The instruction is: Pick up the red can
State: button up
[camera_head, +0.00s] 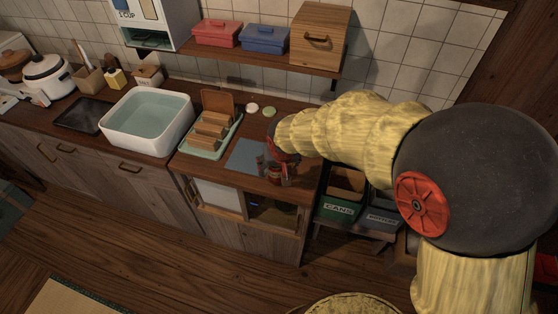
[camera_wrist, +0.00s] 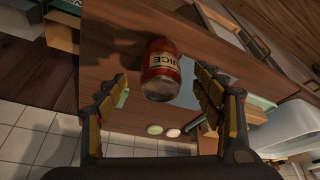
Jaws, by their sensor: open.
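The red can (camera_wrist: 161,66), with a pale band reading "JUICE" and a metallic end, is on the wooden counter (camera_wrist: 120,55) in the wrist view. My gripper (camera_wrist: 160,82) is open, with one finger on either side of the can and visible gaps to both. In the head view my gripper (camera_head: 276,165) is over the right end of the counter, and the red can (camera_head: 275,174) shows small, partly hidden by the fingers. I cannot tell whether any finger touches it.
A grey-blue mat (camera_head: 246,156) lies left of my gripper, beside a green tray with a wooden rack (camera_head: 213,132). A white basin of water (camera_head: 147,119) is further left. A shelf (camera_head: 262,58) hangs above. A green bin marked "CANS" (camera_head: 338,211) stands right of the counter.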

jog(key=shift+s+f, duration=0.1)
jog(key=shift+f, duration=0.1)
jog(key=b+x, duration=0.3)
jog(key=x, duration=0.4)
jog(key=shift+f, duration=0.1)
jog(key=c, duration=0.3)
jog(key=c, duration=0.6)
